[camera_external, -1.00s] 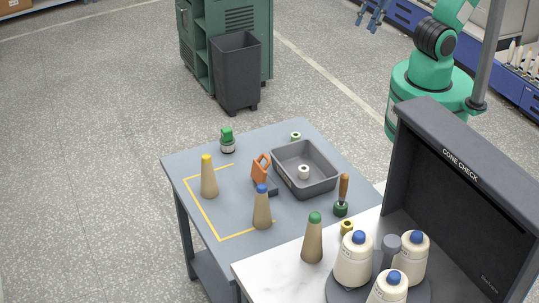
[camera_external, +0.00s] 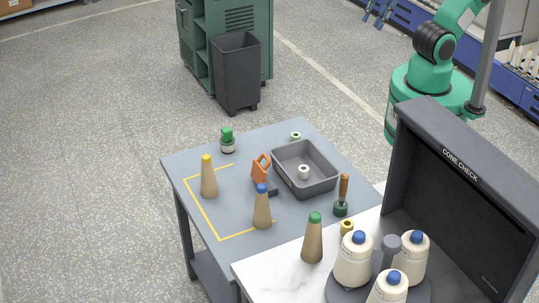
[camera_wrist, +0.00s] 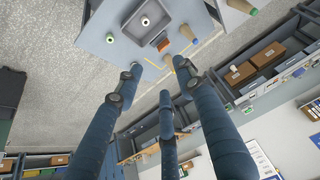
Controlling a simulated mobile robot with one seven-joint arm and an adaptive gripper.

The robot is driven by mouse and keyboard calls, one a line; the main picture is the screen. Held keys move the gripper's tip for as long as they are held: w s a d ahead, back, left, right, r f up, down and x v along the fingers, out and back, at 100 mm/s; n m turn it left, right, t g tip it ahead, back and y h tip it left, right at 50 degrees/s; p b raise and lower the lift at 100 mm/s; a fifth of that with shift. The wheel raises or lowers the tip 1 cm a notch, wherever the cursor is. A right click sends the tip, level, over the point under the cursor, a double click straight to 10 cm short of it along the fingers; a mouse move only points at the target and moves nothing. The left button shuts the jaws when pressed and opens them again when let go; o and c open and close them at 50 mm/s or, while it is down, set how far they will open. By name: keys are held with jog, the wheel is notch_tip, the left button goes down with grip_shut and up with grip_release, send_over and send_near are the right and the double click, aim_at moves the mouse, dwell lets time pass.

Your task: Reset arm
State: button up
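My gripper (camera_external: 376,12) shows only in part at the top edge of the external view, high and well away from the table. In the wrist view its blue-grey fingers (camera_wrist: 160,82) are spread apart with nothing between them. A grey tray (camera_external: 322,189) stands on the table with one pale bobbin (camera_external: 303,172) inside. Both the tray (camera_wrist: 127,22) and its bobbin (camera_wrist: 145,21) also show in the wrist view. Another bobbin with a green ring (camera_external: 295,136) stands outside the tray's far side. A yellow-green bobbin (camera_external: 347,227) stands by the marble top.
The grey-blue table (camera_external: 190,160) also holds yellow-tipped (camera_external: 209,178) and blue-tipped (camera_external: 262,208) cones, an orange item (camera_external: 261,168), a green-capped jar (camera_external: 228,141) and a wooden-handled tool (camera_external: 342,196). A dark CONE CHECK booth (camera_external: 450,190) stands at right. Floor between bin (camera_external: 236,75) and arm is clear.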

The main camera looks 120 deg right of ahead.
jog(key=shift+f+b, duration=1.9)
jog(key=shift+f, duration=0.35)
